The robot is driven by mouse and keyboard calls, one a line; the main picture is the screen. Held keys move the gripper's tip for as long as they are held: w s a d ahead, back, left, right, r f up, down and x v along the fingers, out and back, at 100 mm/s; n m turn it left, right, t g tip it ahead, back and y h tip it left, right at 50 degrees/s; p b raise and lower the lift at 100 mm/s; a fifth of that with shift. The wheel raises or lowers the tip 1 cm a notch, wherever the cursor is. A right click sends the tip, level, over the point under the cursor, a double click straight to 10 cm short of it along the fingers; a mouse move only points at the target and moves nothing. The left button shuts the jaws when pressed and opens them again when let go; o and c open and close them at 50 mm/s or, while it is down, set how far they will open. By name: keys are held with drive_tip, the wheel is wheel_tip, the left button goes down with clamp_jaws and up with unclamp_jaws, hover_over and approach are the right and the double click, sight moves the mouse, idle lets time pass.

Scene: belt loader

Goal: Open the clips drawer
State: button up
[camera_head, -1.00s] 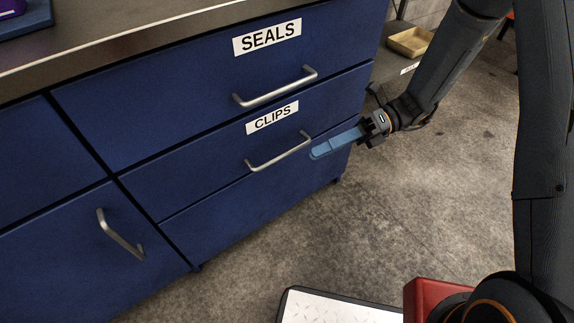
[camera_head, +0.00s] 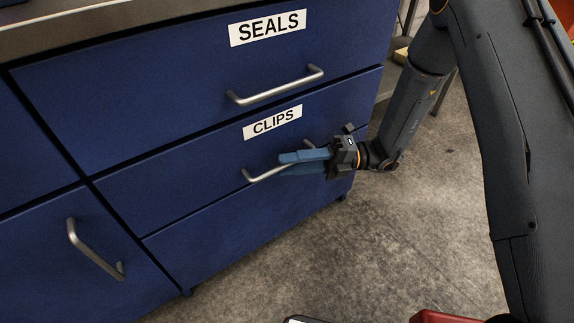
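The clips drawer (camera_head: 190,185) is the blue front with the white "CLIPS" label (camera_head: 272,122), below the "SEALS" drawer. It looks shut, level with the fronts around it. Its silver bar handle (camera_head: 262,174) runs slantwise under the label. My gripper (camera_head: 282,164) has blue fingers that reach in from the right over the right half of the handle, one finger above the other. They hide part of the bar. The bar seems to run between them, but I cannot tell whether they touch or grip it.
The "SEALS" drawer (camera_head: 150,100) above is shut, with its own silver handle (camera_head: 275,86). A cupboard door (camera_head: 60,265) with a handle is at the lower left. Bare concrete floor (camera_head: 390,245) lies right of the cabinet.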

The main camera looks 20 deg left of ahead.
drive_tip(key=shift+s+a, duration=0.25)
drive_tip(key=shift+a, duration=0.25)
clamp_jaws()
drive_tip(key=shift+s, duration=0.1)
